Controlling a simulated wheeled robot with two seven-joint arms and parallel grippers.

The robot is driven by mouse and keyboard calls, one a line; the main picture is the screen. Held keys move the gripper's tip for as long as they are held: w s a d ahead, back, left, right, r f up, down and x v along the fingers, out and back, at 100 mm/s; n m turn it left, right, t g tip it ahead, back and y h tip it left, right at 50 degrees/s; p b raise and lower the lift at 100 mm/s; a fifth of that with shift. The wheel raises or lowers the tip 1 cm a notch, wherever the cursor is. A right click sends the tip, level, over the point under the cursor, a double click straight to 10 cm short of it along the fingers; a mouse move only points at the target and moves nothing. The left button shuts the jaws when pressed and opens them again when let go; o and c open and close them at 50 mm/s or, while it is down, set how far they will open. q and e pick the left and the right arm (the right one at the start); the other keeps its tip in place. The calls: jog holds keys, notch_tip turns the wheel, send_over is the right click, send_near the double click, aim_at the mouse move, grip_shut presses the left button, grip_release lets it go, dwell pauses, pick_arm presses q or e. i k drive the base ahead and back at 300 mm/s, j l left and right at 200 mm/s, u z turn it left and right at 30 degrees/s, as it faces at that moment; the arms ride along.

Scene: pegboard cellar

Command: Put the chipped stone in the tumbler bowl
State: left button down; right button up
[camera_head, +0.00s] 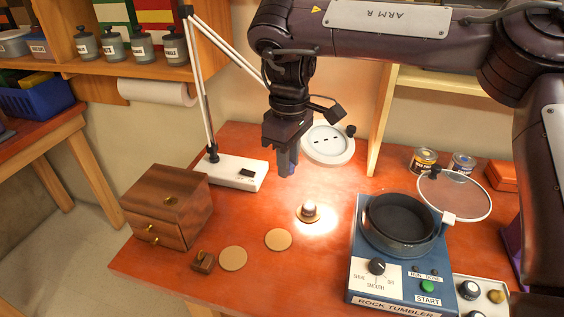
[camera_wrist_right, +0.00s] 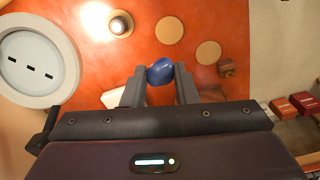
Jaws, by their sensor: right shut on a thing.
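My right gripper (camera_head: 285,172) hangs over the back middle of the table, pointing down and shut on a blue stone (camera_wrist_right: 161,71). The stone shows between the fingertips in the right wrist view; I cannot make out a chip on it. In the head view the fingers mostly hide it. The tumbler bowl (camera_head: 372,225) is dark, round and open at the top, set on the blue rock tumbler (camera_head: 354,262) at the right. The gripper is to the left of the bowl and farther back. My left gripper is not in view.
A small pale-topped object (camera_head: 309,207) stands on a disc in the lamp's light. Two bare cork discs (camera_head: 278,239) lie in front of it. The lamp head (camera_head: 327,145) is right beside my gripper.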

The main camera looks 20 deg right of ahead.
aim_at(407, 227)
jog(key=k+l+z, duration=0.1)
jog(key=z, duration=0.3)
jog(key=l+z, duration=0.15)
jog(key=z, duration=0.2)
jog(key=k+l+z, duration=0.1)
jog(key=z, duration=0.3)
jog(key=l, duration=0.1)
